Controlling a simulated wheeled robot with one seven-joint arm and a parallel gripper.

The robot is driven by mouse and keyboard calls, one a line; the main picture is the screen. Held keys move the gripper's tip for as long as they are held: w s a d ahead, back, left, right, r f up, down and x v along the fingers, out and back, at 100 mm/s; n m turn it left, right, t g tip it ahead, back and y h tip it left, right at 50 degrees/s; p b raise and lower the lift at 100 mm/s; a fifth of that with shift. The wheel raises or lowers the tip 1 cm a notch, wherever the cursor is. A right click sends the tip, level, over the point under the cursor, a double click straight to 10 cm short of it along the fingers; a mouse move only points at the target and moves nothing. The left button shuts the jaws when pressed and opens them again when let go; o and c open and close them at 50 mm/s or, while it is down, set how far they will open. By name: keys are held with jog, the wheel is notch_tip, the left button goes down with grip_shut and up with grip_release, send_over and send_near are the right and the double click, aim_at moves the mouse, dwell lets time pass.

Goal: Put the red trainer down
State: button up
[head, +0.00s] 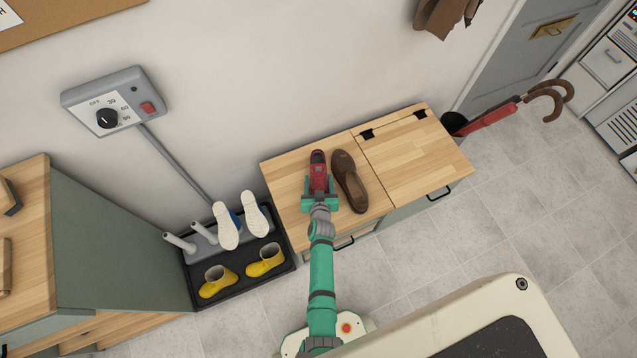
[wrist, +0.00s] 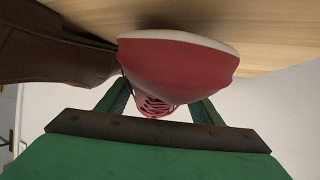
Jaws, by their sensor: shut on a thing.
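The red trainer (head: 318,170) is at the wooden bench top (head: 286,173), left of a brown shoe (head: 349,181). My gripper (head: 319,196) is shut on the trainer's near end. In the wrist view the red trainer (wrist: 178,65) fills the space between the green fingers of my gripper (wrist: 160,105), with its pale sole edge towards the wood. The brown shoe (wrist: 55,50) is close beside it there. I cannot tell whether the sole touches the bench top.
A hinged wooden lid (head: 415,160) to the right is bare. A black tray (head: 240,295) on the left holds yellow boots (head: 265,260) and pegs with white-soled shoes (head: 256,214). A dial box (head: 115,100) is on the wall. A red umbrella (head: 492,117) stands at the right.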

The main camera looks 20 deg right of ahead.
jog(key=shift+f, duration=0.75)
jog(key=o, duration=1.2)
jog(key=v, duration=1.2)
